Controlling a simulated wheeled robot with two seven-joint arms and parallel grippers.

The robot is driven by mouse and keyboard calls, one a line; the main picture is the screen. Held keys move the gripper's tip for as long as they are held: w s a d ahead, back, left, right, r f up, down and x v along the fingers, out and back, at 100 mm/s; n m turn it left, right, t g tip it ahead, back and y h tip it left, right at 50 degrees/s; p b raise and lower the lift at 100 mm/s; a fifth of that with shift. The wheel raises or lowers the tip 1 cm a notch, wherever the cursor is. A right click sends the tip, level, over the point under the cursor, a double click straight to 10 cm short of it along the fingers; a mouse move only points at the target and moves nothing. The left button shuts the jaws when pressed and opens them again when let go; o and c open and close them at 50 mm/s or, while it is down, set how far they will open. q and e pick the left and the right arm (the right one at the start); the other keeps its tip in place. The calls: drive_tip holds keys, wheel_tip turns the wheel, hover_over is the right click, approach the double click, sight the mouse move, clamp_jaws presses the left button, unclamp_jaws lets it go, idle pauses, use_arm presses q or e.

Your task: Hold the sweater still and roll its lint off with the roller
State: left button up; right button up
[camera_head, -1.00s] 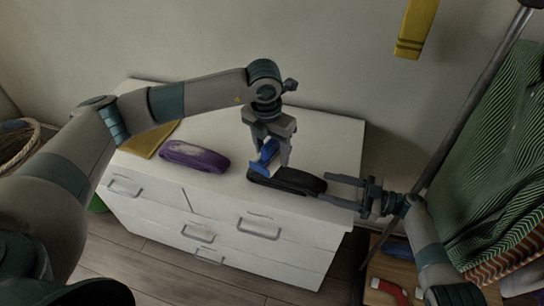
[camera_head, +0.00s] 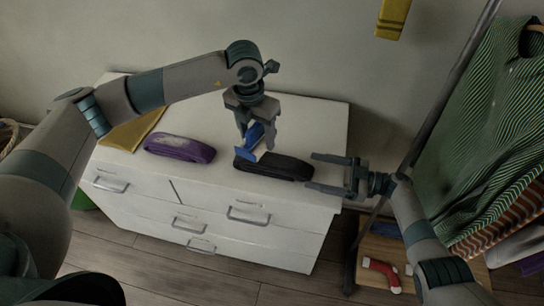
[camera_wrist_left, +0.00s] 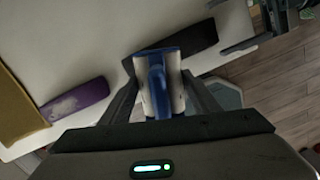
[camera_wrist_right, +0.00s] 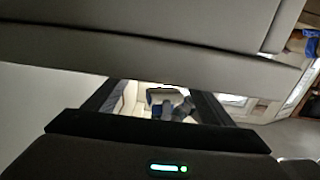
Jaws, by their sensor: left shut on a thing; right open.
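A folded black garment (camera_head: 285,168) lies on the white dresser top near its front edge; it also shows in the left wrist view (camera_wrist_left: 192,36). My left gripper (camera_head: 257,145) points down over its left end, shut on the blue lint roller (camera_head: 247,151). The roller's blue handle (camera_wrist_left: 157,86) and white roll show between the fingers in the left wrist view. Whether the roller touches the garment is unclear. My right gripper (camera_head: 312,170) is open and empty by the garment's right end. A folded purple garment (camera_head: 180,148) with a pale lint-like patch lies to the left.
A yellow folded cloth (camera_head: 132,130) lies at the dresser's left. The white dresser top (camera_head: 310,115) is clear behind the garments. A pole and hanging striped green clothes (camera_head: 490,120) stand at the right. A red sock-like item (camera_head: 381,272) lies on a low wooden board.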

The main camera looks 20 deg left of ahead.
sight(341, 183)
drive_tip(key=o, duration=0.6)
drive_tip(key=shift+c, duration=0.2)
drive_tip(key=shift+w+d, duration=0.15)
drive_tip(key=shift+d, duration=3.6)
